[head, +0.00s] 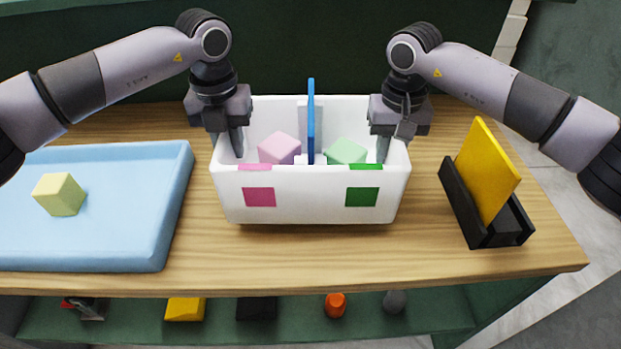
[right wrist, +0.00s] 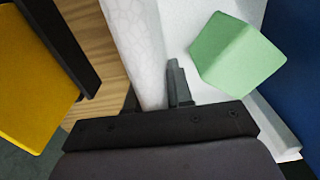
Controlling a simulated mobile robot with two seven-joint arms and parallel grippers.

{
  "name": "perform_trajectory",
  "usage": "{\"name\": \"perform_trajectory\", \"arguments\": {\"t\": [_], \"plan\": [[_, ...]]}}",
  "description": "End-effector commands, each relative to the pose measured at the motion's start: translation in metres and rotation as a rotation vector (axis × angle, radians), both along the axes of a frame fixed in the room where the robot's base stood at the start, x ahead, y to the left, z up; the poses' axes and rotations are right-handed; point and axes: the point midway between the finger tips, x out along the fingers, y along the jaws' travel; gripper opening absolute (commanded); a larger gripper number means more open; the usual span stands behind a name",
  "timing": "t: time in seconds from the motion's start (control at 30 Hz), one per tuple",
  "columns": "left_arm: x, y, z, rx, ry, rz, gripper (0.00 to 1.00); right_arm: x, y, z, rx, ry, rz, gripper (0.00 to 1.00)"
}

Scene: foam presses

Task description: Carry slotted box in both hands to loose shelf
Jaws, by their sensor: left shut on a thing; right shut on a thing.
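The white slotted box (head: 310,207) stands on the wooden table, with a pink square and a green square on its front. A blue divider (head: 311,120) stands upright in its middle. A pink foam block (head: 279,149) lies left of the divider and a green foam block (head: 346,151) lies right of it. My left gripper (head: 236,143) is shut on the box's left wall. My right gripper (head: 385,148) is shut on the right wall; in the right wrist view the wall (right wrist: 135,45) runs into the jaws beside the green block (right wrist: 237,50). I cannot make out the loose shelf.
A blue tray (head: 120,215) with a yellow-green block (head: 59,194) lies left of the box. A black holder (head: 486,215) with a yellow panel (head: 486,170) stands to the right. A green lower shelf (head: 225,325) holds several small items below the wooden table (head: 300,262).

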Motion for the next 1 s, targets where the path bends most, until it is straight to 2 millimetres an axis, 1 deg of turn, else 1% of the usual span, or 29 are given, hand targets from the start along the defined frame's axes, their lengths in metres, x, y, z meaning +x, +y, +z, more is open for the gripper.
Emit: {"name": "perform_trajectory", "arguments": {"t": [0.57,0.77,1.0], "plan": [[-0.002,0.0,0.001,0.0,0.0,0.0,0.0,-0.002,0.0,0.001,0.0,-0.001,0.0,0.0],[-0.013,0.0,0.003,-0.001,0.0,-0.001,0.0,-0.013,0.0,0.003,0.0,-0.001,0.001,0.0],[-0.032,0.0,0.006,-0.001,0.0,-0.002,0.0,-0.032,0.0,0.006,0.001,0.0,0.002,0.0]]}}
